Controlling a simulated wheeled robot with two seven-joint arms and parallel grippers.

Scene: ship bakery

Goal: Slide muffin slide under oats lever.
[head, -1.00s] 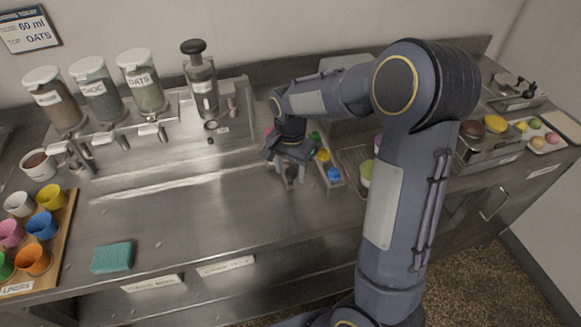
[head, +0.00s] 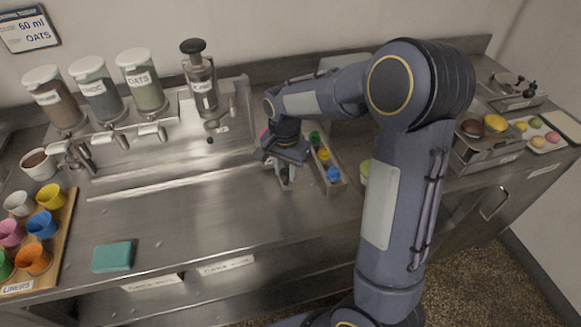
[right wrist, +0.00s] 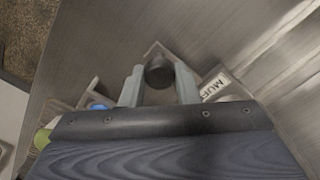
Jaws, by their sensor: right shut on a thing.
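My right gripper (head: 287,178) is low over the counter, just left of the tray of coloured cups. In the right wrist view its two fingers (right wrist: 160,85) are shut on a dark round knob (right wrist: 159,70). The knob is on the muffin slide, whose grey edge (right wrist: 157,48) shows beyond the fingers, with a label starting "MUF" (right wrist: 208,87) at the right. Most of the slide is hidden under my gripper in the head view. The oats dispenser (head: 144,88) stands at the back left, with the oats lever (head: 151,130) below it. My left gripper is not in view.
Two more dispensers (head: 95,92) stand left of the oats, and a press-topped dispenser (head: 202,88) stands right of it. The cup tray (head: 338,184) is close on my gripper's right. A teal sponge (head: 113,257) lies at the front. The counter between is clear.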

